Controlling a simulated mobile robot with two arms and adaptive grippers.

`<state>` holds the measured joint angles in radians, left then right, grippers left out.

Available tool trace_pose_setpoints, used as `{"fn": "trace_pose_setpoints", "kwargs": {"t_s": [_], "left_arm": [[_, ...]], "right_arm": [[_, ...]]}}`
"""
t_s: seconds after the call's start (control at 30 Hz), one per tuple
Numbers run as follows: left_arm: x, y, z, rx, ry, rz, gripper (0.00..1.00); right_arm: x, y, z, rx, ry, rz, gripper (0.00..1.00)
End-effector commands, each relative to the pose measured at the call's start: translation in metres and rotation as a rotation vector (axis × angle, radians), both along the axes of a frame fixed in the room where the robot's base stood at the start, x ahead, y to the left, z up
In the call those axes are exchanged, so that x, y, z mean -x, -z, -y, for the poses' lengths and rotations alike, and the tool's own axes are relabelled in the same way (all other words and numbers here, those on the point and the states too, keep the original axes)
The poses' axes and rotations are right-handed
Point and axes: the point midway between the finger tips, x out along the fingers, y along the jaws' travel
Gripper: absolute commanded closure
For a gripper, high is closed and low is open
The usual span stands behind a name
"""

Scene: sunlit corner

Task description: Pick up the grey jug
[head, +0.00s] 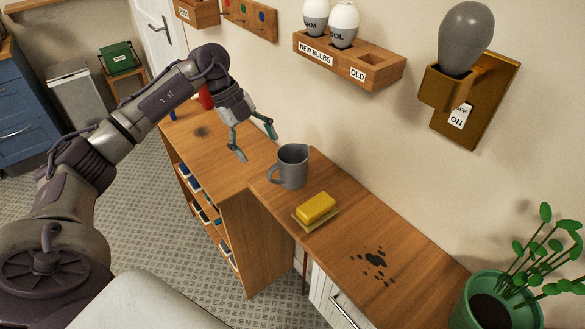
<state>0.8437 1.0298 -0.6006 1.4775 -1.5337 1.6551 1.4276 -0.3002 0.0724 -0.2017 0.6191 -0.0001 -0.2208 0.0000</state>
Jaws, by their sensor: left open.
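The grey jug (291,167) stands upright on the wooden counter in the middle of the head view. Its handle is on its left side. My left gripper (254,144) is open and empty, above the wooden surface to the left of the jug and apart from it. Its fingers point down toward the surface. My right gripper is not in view.
Dark spots (374,259) mark the counter (410,245). A green potted plant (497,301) stands at the right. A red object (206,97) is partly hidden behind my arm. A bulb shelf (348,62) hangs above.

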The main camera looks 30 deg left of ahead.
Motion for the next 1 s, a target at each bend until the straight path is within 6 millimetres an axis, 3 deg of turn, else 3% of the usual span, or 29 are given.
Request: {"fn": "trace_pose_setpoints", "kwargs": {"t_s": [0.17, 0.37, 0.6, 0.93, 1.0], "left_arm": [[-0.001, 0.02, 0.011, 0.001, 0.002, -0.001, 0.19], [-0.002, 0.034, 0.019, 0.003, 0.003, -0.003, 0.19], [-0.005, 0.066, 0.034, 0.002, 0.002, -0.001, 0.19], [-0.005, 0.074, 0.037, 0.001, 0.002, 0.001, 0.19], [-0.005, 0.074, 0.037, 0.001, 0.002, 0.001, 0.31]], "right_arm": [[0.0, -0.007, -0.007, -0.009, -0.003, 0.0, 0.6], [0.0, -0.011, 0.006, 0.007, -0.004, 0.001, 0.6], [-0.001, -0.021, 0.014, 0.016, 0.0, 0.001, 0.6], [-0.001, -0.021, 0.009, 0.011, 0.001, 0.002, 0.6], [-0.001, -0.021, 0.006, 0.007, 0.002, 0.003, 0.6]]}}
